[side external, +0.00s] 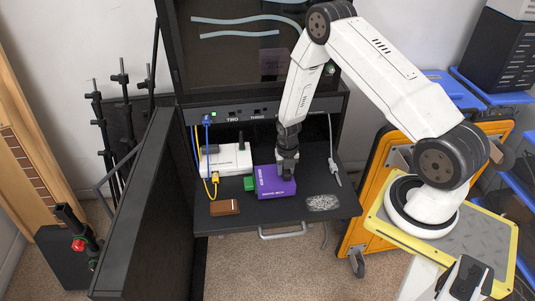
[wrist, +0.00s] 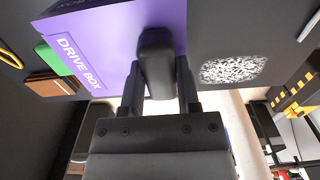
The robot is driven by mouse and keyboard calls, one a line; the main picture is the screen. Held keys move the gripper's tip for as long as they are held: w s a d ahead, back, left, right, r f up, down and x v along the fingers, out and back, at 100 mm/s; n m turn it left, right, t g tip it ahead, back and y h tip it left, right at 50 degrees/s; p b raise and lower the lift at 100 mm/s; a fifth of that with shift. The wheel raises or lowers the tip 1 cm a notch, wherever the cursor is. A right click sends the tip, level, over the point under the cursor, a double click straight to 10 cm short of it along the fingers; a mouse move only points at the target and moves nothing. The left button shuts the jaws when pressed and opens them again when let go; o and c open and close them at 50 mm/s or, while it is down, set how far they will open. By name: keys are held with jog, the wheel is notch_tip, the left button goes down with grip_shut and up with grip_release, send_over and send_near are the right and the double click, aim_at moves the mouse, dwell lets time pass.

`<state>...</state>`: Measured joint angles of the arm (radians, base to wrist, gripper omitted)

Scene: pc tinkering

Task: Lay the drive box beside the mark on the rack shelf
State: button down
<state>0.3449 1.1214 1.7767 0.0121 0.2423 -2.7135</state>
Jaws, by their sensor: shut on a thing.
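The purple drive box (side external: 273,183) is on or just above the black rack shelf (side external: 262,222); I cannot tell if it touches. My gripper (side external: 287,172) comes down on the box's right part and is shut on it. In the wrist view the drive box (wrist: 115,40) fills the upper left, its label readable, with my gripper (wrist: 160,75) over its edge. The mark, a speckled black-and-white patch (side external: 322,202), lies on the shelf to the right of the box, apart from it. The mark also shows in the wrist view (wrist: 233,69).
A white device (side external: 227,159) with blue and yellow cables stands behind left of the box. A green block (side external: 249,184) is at the box's left side. A brown block (side external: 225,207) lies front left. A loose cable end (side external: 334,170) hangs at right. The open cabinet door (side external: 135,215) stands left.

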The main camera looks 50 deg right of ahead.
jog(key=shift+f, duration=0.35)
dwell(0.3)
jog(key=shift+c, duration=1.2)
grip_release()
jog(key=shift+r, duration=0.1)
jog(key=shift+r, duration=3.85)
